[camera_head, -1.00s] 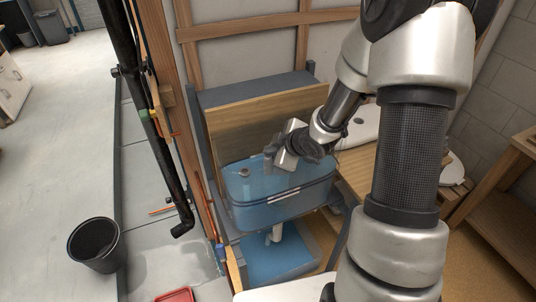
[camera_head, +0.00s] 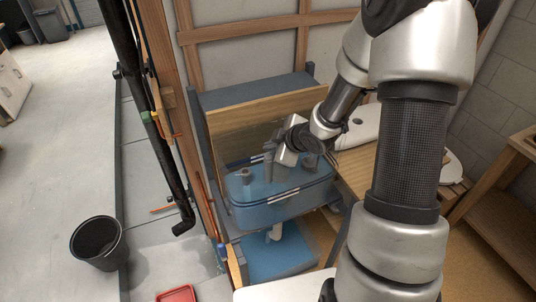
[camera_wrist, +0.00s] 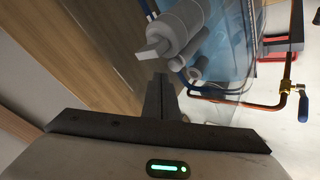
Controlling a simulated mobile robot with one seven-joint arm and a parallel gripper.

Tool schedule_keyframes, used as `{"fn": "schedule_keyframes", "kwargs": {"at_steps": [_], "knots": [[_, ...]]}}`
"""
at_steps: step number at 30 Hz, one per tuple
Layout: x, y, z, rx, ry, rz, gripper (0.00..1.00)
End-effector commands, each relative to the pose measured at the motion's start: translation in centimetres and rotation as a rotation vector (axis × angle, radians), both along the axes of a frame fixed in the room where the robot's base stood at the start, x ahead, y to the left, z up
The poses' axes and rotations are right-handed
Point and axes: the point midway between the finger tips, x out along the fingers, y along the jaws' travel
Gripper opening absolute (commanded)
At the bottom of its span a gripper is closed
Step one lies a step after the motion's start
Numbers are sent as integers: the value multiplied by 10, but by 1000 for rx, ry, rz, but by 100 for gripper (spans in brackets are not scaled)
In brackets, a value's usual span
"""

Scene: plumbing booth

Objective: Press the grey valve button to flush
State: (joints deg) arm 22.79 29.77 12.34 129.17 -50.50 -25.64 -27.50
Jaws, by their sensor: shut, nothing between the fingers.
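My gripper (camera_head: 268,166) is shut and empty. In the head view it points down into the clear blue water tank (camera_head: 282,211). In the wrist view its fingertips (camera_wrist: 160,78) lie just below a grey cylindrical valve (camera_wrist: 180,32) with a pale blocky end. A small gap shows between the fingertips and that end, but I cannot tell its depth. The head view also shows a grey round fitting (camera_head: 247,177) left of the fingers and another (camera_head: 310,163) to their right, partly behind my gripper. Which fitting bears the button is unclear.
A wooden panel (camera_head: 229,124) stands behind the tank, and a wooden bench (camera_head: 355,170) lies to its right. A black pipe (camera_head: 170,165) runs down on the left. A black bucket (camera_head: 97,243) and a red tray (camera_head: 177,294) are on the floor.

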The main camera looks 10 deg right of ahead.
Motion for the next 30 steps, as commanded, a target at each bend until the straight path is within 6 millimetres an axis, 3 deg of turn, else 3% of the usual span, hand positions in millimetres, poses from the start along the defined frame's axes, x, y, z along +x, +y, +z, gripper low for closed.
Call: {"fn": "schedule_keyframes", "kwargs": {"at_steps": [12, 30], "knots": [[0, 0, 45, 0, -1, -1, 0], [0, 0, 46, 0, 0, 0, 0]]}}
